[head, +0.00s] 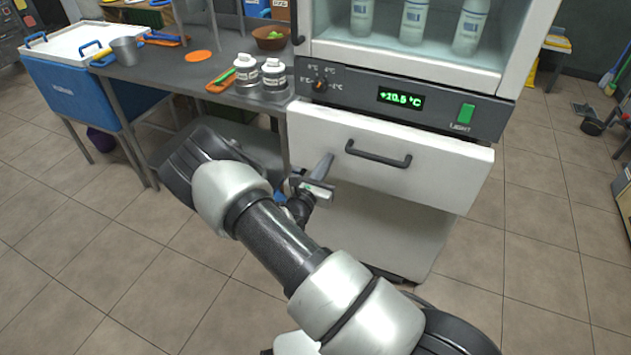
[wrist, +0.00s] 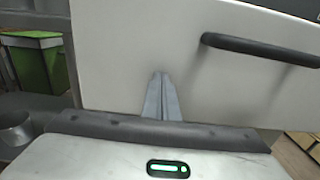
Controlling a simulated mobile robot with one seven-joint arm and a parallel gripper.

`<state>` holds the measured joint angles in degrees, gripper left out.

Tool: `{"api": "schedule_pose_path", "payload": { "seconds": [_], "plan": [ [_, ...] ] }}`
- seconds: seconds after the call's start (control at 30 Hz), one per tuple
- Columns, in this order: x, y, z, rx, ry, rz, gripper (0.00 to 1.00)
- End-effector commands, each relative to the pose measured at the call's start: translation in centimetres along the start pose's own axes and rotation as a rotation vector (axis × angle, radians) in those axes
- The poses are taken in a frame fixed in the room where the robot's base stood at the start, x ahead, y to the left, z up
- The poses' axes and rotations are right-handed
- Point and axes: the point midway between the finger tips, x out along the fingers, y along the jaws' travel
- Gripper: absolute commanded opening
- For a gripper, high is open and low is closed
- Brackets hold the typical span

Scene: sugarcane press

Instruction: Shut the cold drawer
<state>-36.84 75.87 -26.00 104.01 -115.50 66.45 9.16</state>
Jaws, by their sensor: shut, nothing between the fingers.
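The cold drawer (head: 385,156) is the white front below the control panel in the head view, with a dark bar handle (head: 378,154). Its front stands out from the cabinet, so it is partly open. In the wrist view the drawer front (wrist: 130,60) fills most of the picture, with the handle (wrist: 262,48) at upper right. My gripper (head: 324,168) is at the drawer front, left of the handle. In the wrist view its fingers (wrist: 162,78) are together and empty, pointing at the white front. I cannot tell whether they touch it.
The cabinet's control panel (head: 450,108) with a green display is above the drawer, with bottles (head: 415,22) behind the glass. A metal table (head: 170,72) with two white jars stands at left, beside a blue cooler (head: 85,92).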

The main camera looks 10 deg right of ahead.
Motion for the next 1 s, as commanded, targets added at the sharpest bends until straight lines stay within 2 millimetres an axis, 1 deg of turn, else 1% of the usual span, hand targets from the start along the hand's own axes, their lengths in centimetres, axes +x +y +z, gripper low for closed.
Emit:
{"api": "schedule_pose_path", "payload": {
  "seconds": [0.03,0.2,0.4,0.6,1.0],
  "plan": [
    [1.3,-0.1,-0.1,0.001,-0.002,-0.003,0.00],
    [4.3,-0.1,-0.1,0.001,-0.002,-0.002,0.00],
    [6.4,0.0,-0.1,0.000,0.000,-0.001,0.00],
    [7.2,0.1,0.0,0.000,-0.001,0.001,0.00],
    [7.6,0.1,0.3,0.001,-0.005,0.002,0.00]
  ]
}}
